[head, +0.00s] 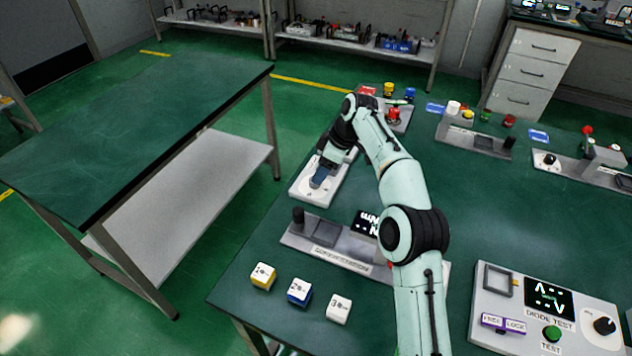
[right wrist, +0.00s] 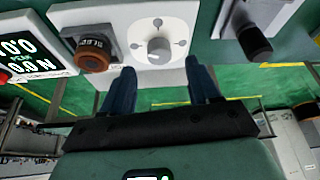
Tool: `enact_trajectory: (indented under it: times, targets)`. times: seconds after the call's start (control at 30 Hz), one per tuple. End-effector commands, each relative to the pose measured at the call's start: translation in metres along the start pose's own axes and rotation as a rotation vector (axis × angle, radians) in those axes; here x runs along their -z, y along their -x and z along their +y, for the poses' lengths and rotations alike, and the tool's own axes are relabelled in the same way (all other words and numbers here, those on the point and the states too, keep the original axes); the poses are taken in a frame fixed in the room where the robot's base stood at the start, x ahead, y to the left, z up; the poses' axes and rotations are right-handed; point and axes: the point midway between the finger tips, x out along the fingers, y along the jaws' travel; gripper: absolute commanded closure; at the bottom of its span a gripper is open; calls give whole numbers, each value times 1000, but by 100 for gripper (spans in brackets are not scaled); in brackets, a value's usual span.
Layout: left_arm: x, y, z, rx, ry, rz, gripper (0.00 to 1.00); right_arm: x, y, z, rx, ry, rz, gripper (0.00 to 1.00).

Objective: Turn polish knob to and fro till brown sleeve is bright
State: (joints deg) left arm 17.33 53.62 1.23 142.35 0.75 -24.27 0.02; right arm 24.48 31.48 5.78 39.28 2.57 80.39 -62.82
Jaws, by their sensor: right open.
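In the head view my right gripper (head: 322,174) is over the white panel (head: 304,190), hiding the knob; I cannot make out the sleeve there. My left gripper is not in view.
A grey fixture (head: 322,245) with a dark post and display stands nearer than the panel. Yellow (head: 263,276), blue (head: 299,292) and white (head: 339,308) blocks lie near the table's front edge. A diode test box (head: 500,277) is at the right. An empty side table (head: 150,120) stands left.

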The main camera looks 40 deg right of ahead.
Motion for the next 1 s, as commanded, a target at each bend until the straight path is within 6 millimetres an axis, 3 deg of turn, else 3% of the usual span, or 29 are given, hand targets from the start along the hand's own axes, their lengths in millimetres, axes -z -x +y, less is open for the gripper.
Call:
enact_trajectory:
  times: [0.1, 0.23, 0.67, 0.83, 1.0]
  targets:
    - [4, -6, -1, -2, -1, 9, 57, -1, -24, 0, 2, 0, -2, 39]
    - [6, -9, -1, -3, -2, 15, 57, -1, -38, 0, 1, 0, -2, 39]
    - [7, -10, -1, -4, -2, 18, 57, 0, -46, 0, -1, 0, -1, 39]
    - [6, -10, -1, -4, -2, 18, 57, 0, -46, 0, 0, 0, -1, 94]
    - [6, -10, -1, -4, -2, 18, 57, 0, -46, 0, -1, -3, -1, 95]
